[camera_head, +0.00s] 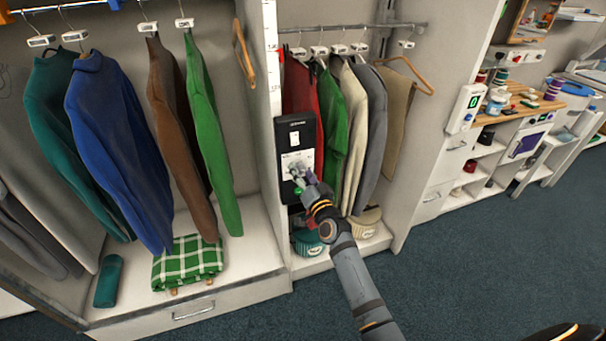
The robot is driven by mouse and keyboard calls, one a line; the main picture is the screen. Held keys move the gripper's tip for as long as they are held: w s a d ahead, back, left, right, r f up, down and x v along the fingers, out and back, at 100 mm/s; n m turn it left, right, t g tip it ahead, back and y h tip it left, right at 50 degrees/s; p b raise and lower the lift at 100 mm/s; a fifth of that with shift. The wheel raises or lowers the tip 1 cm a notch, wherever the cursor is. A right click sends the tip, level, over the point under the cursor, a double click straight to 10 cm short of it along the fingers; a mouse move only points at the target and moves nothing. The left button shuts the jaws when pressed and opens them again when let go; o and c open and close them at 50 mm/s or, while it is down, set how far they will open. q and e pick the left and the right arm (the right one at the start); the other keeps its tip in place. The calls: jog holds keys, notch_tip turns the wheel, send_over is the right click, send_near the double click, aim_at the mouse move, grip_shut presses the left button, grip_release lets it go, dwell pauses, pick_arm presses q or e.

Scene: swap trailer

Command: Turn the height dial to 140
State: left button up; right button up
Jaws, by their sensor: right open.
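A black control panel (283,132) is fixed to the front of the white upright between the two wardrobe bays. It has a small white display near the top and a white plate (291,160) lower down. My right gripper (297,172) is open in front of the white plate, close to it; I cannot tell whether it touches. The height dial is not clearly visible and is probably covered by the gripper. A small green spot (298,190) shows below the fingers. A height scale (273,75) with a red marker runs up the upright above the panel. My left gripper is not in view.
Clothes such as a blue sweater (110,130) hang left of the panel, and a green jacket (333,120) hangs close behind it. A green checked blanket (187,262) lies on the left shelf. A cluttered wooden counter (520,105) stands right. The floor (470,270) is clear.

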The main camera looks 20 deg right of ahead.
jog(key=s, duration=1.2)
jog(key=shift+d+f, duration=0.35)
jog(key=shift+d, duration=0.05)
jog(key=s+d+f+n+g, duration=0.1)
jog(key=s+f+g, duration=0.25)
jog(key=f, duration=0.85)
jog(key=s+f+n+g, duration=0.15)
jog(key=s+f, duration=0.25)
jog(key=f, duration=0.8)
jog(key=s+d+f+n+g, duration=0.1)
jog(key=s+f+g, duration=0.3)
jog(key=f, duration=0.7)
jog(key=s+d+f+n+g, duration=0.1)
jog(key=s+d+f+g, duration=0.1)
jog(key=s+f, duration=0.4)
jog(key=s+d+f+n+g+h, duration=0.1)
jog(key=s+f+g, duration=0.2)
jog(key=s+f, duration=0.4)
jog(key=s+d+f+n+g+h, duration=0.1)
jog(key=s+f, duration=0.6)
jog(key=s, duration=1.3)
jog(key=shift+d+n+g, duration=0.45)
jog(key=shift+d+g, duration=0.4)
jog(key=shift+g, duration=0.35)
